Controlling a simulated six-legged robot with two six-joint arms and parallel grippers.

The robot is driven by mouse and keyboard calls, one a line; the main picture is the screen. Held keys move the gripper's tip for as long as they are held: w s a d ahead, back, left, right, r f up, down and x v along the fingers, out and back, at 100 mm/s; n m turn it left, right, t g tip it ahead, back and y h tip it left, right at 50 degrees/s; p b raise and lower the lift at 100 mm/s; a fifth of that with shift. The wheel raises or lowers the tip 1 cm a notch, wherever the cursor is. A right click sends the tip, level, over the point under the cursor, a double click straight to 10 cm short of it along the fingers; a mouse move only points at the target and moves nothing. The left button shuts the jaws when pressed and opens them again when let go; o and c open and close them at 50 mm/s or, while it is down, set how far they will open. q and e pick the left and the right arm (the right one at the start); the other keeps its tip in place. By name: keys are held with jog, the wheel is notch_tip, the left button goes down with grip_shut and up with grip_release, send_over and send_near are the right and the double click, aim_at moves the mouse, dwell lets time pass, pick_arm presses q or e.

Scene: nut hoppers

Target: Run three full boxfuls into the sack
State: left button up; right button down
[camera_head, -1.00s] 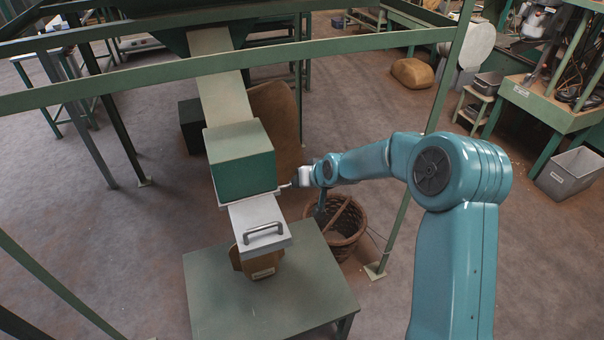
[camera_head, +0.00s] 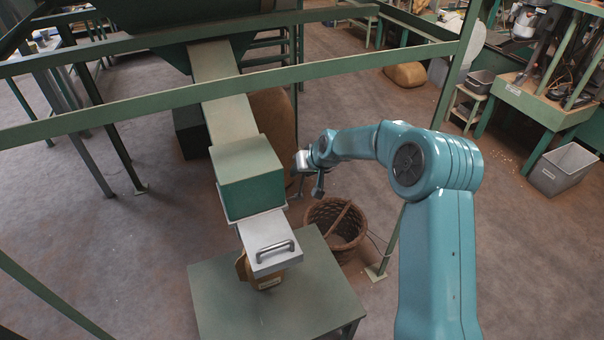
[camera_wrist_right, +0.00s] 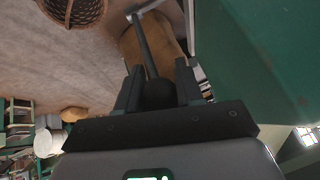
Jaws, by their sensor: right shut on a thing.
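The green box (camera_head: 248,178) stands at the foot of a sloping chute (camera_head: 228,110). A pale metal slide or spout with a grey bar handle (camera_head: 272,248) juts from its front. Under this is a small brown sack (camera_head: 268,281) with a label, mostly hidden by the metal. My right gripper (camera_head: 303,160) is just right of the box, behind its front edge. In the right wrist view its dark fingers (camera_wrist_right: 158,88) are shut on a round black knob (camera_wrist_right: 160,94) at the end of a dark rod (camera_wrist_right: 146,45). My left gripper is out of view.
A green table (camera_head: 300,310) stands under the spout. A wicker basket (camera_head: 345,238) is on the floor to its right. A large brown sack (camera_head: 272,125) stands behind the box. Green frame rails (camera_head: 400,55) and posts cross the space around my arm.

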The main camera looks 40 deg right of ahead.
jog(key=shift+w, duration=0.1)
dwell(0.3)
jog(key=c, duration=0.8)
grip_release()
jog(key=shift+o, duration=0.2)
jog(key=b+v, duration=0.3)
jog(key=v, duration=1.3)
jog(key=shift+a, duration=0.1)
